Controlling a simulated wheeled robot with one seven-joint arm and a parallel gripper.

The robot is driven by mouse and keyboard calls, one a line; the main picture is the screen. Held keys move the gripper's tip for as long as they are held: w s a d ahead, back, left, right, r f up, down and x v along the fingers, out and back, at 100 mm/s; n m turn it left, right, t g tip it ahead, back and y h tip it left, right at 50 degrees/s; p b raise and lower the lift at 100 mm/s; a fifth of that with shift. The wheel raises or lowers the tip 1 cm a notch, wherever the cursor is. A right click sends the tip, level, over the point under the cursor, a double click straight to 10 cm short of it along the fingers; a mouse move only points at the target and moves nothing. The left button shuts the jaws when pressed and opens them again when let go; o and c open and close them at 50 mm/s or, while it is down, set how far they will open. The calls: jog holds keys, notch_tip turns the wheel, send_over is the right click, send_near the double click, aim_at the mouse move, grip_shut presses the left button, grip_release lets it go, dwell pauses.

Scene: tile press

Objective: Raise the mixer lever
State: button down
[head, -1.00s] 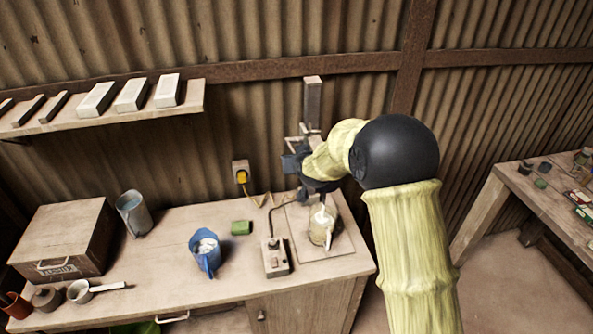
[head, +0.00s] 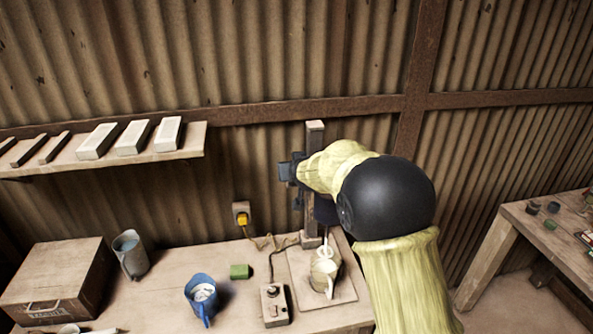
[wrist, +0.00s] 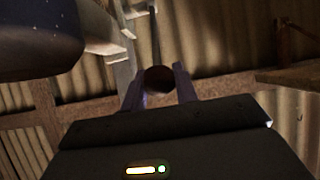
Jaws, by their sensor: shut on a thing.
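The mixer stand's upright post (head: 314,190) rises from a board at the back of the bench. My gripper (head: 288,171) is beside the upper part of the post, left of it, with my arm covering much of the mixer. In the wrist view my gripper (wrist: 159,87) is shut on the round brown end of the lever (wrist: 158,79), which sits between the two purple fingers. A dark blue body (wrist: 40,40), apparently the mixer head, fills the upper left there. The rest of the lever is hidden in the head view.
A cream jug (head: 325,270) stands on the board below. A shelf (head: 188,141) with several bars is on the wall.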

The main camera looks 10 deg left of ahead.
jog(key=shift+r, duration=0.1)
jog(key=c, duration=1.3)
grip_release()
jog(key=shift+c, duration=0.2)
jog(key=shift+o, duration=1.1)
jog(key=shift+w, duration=0.15)
jog(key=shift+a, duration=0.1)
jog(key=shift+s+d+r+b, duration=0.1)
jog(key=shift+s+d+b, duration=0.15)
jog(key=shift+s+b, duration=0.25)
jog(key=b+v, duration=0.2)
jog(key=v, duration=1.4)
jog(key=shift+r, duration=0.1)
